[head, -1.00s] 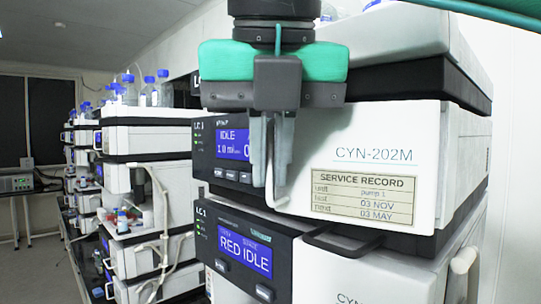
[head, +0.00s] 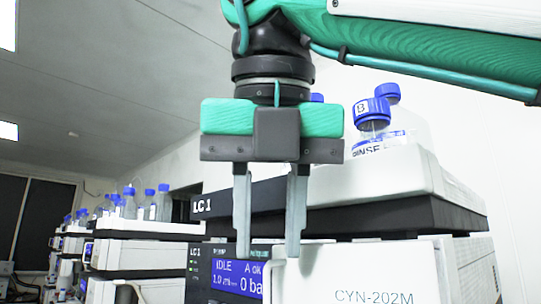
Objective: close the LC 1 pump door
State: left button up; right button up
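The LC 1 pump module shows its dark panel with a lit blue display (head: 238,280) reading IDLE. To the right of it is the white pump door (head: 390,275), marked CYN-202M. Only the door's upper part is in frame; its lower part is cut off. A dark strip runs above the door, and I cannot tell whether the door is flush. My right gripper (head: 268,250) points down in front of the module, its two grey fingers apart with nothing between them. Its tips overlap the display's top edge and the door's left end. My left gripper is not in view.
Blue-capped bottles (head: 373,125) stand in a white tray (head: 415,185) on top of the stack, right of my gripper. Other instrument stacks (head: 135,250) with bottles stand at the left. Open air lies left of my gripper.

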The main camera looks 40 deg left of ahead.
jog(key=v, duration=0.6)
jog(key=shift+r, duration=0.2)
jog(key=shift+s, duration=0.1)
